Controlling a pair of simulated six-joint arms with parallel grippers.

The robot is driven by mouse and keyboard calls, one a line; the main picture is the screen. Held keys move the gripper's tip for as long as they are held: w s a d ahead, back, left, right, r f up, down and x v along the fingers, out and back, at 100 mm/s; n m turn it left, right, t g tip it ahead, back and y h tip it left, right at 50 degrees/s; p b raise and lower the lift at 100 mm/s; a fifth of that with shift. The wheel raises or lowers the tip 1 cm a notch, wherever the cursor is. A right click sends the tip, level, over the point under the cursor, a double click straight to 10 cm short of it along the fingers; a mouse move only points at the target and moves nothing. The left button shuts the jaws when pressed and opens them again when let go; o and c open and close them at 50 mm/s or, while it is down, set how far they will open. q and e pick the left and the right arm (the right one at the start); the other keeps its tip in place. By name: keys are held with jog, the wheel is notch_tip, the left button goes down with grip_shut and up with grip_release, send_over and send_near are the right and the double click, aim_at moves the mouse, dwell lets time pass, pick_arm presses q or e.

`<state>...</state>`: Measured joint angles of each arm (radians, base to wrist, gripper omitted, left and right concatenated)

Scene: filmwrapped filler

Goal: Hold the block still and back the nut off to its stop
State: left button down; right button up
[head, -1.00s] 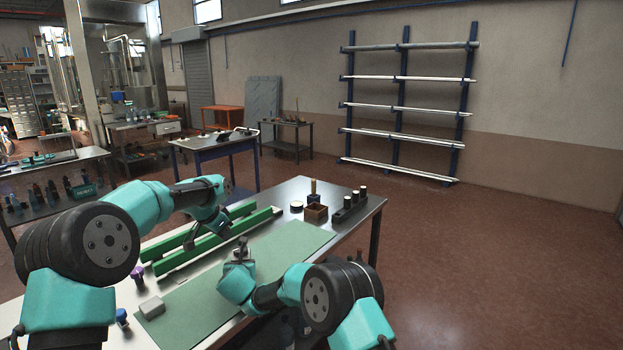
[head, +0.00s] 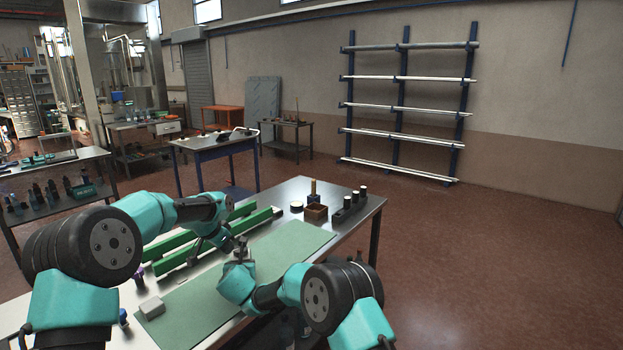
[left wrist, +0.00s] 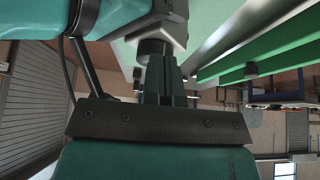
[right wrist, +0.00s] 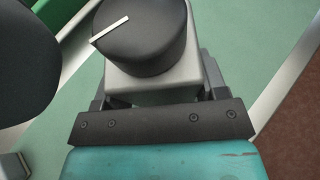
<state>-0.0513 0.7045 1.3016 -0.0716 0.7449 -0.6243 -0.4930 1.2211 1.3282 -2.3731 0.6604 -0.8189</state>
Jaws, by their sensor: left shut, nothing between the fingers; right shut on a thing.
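The grey block shows in the right wrist view (right wrist: 150,93), with a round black nut (right wrist: 142,38) on its top. The nut's face carries one white line. My right gripper (head: 238,268) is shut on the block, above the green mat. My left gripper (head: 239,242) is beside the nut end, with its fingers closed and nothing between them. In the left wrist view, the closed fingers (left wrist: 162,78) point at the dark nut (left wrist: 152,47). I cannot tell whether they touch it.
The green mat (head: 190,318) lies on the metal table. Green rails (head: 176,258) run along its far left side. A light grey block (head: 152,308) sits on the mat at the front left. A small brown box (head: 316,212) and a dark holder with pegs (head: 348,210) stand at the far right end.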

pick_arm(q)
jog(key=shift+f, duration=1.1)
jog(key=shift+f, duration=0.1)
jog(key=shift+s+d+f, duration=0.1)
jog(key=shift+s+d, duration=0.1)
jog(key=shift+d, duration=0.1)
pick_arm(e)
jog(key=shift+a, duration=0.1)
pick_arm(q)
jog(key=shift+s+a, duration=0.15)
jog(key=shift+s, duration=0.05)
jog(key=shift+a, duration=0.15)
pick_arm(e)
jog(key=shift+f, duration=0.1)
pick_arm(q)
jog(key=shift+s, duration=0.1)
jog(key=shift+a+r, duration=0.1)
jog(key=shift+r, duration=0.2)
notch_tip(320, 180, up, 6)
jog(key=shift+f, duration=0.1)
dwell(0.3)
